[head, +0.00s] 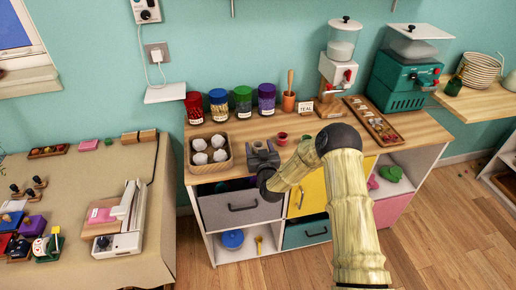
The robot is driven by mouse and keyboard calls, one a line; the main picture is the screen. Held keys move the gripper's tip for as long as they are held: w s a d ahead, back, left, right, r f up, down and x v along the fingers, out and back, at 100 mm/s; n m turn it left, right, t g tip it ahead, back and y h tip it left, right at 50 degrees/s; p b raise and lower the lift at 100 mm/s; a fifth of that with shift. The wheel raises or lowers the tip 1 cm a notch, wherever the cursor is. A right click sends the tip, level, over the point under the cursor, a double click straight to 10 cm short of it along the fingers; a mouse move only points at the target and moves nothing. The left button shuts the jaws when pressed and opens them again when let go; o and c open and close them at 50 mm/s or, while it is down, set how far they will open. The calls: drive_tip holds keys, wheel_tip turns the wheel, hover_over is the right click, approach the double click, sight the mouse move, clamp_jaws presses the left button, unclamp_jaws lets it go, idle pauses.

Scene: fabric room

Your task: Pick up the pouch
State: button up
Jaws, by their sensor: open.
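My gripper (262,150) is open, low over the front part of the wooden counter, just right of a wooden tray. My arm reaches to it from the lower right and hides part of the counter and cabinet. I cannot pick out a pouch with certainty. A small green item (390,174) of unclear shape lies in the right open shelf of the cabinet, well to the right of my gripper. Nothing shows clearly between the fingers.
The wooden tray (194,169) holds several white round items. Labelled jars (242,101), a mortar-like cup (289,101), a white dispenser (337,73) and a teal machine (405,75) line the back. A small red cup (282,138) stands near my gripper. A cloth-covered table (75,185) is at left.

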drive_tip(key=shift+x, duration=0.8)
drive_tip(key=shift+a, duration=0.15)
drive_tip(key=c, duration=1)
